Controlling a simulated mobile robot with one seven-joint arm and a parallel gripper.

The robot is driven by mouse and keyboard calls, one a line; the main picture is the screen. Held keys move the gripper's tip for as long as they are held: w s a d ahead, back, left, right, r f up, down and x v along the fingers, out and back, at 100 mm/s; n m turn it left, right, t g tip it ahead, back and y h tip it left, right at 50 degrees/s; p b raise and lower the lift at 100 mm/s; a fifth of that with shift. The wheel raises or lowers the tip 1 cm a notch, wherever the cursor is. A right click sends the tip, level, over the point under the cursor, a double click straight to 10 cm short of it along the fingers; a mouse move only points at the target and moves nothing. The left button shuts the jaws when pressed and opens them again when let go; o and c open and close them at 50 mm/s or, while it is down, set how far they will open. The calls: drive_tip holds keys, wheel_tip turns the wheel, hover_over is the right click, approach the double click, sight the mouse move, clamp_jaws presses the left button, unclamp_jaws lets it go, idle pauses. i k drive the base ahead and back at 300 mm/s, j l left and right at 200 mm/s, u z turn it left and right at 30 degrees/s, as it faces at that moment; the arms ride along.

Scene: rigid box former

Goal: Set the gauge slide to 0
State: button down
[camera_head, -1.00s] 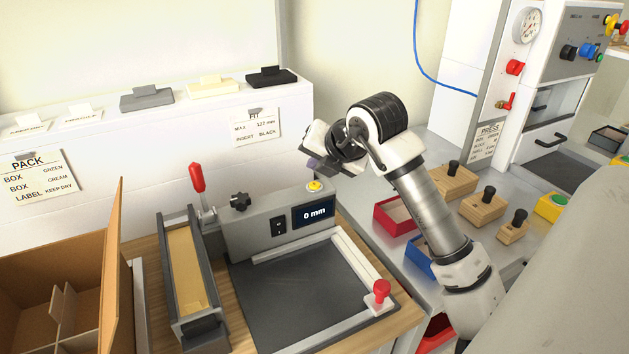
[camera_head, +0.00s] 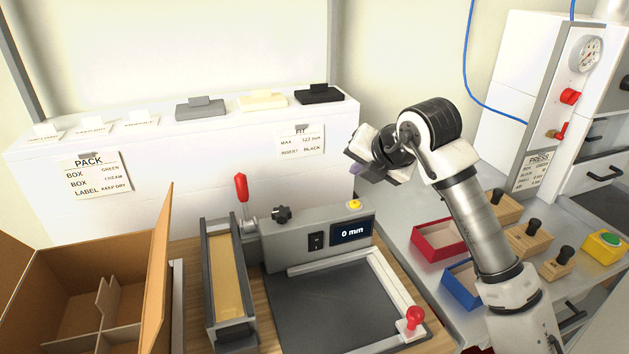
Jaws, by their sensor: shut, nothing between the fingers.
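The gauge (camera_head: 285,240) stands on the wooden bench with a grey body and a dark flat bed. Its display (camera_head: 352,232) reads "0 mm". The gauge slide (camera_head: 388,285) is a light L-shaped frame at the right and back of the bed, with a red knob (camera_head: 414,315) at its front right corner. My gripper (camera_head: 357,169) is in the air above and behind the right end of the gauge, apart from the slide and its knob. It looks shut and empty; its fingertips are small and partly hidden by the wrist.
A red-handled lever (camera_head: 241,187) stands beside a channel with a tan strip (camera_head: 228,275). An open cardboard box (camera_head: 60,265) is at left.

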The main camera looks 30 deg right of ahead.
sight(410, 328)
drive_tip(key=k+j, duration=0.1)
drive_tip(key=k, duration=0.4)
drive_tip(key=k+j, duration=0.1)
drive_tip(key=k, duration=0.4)
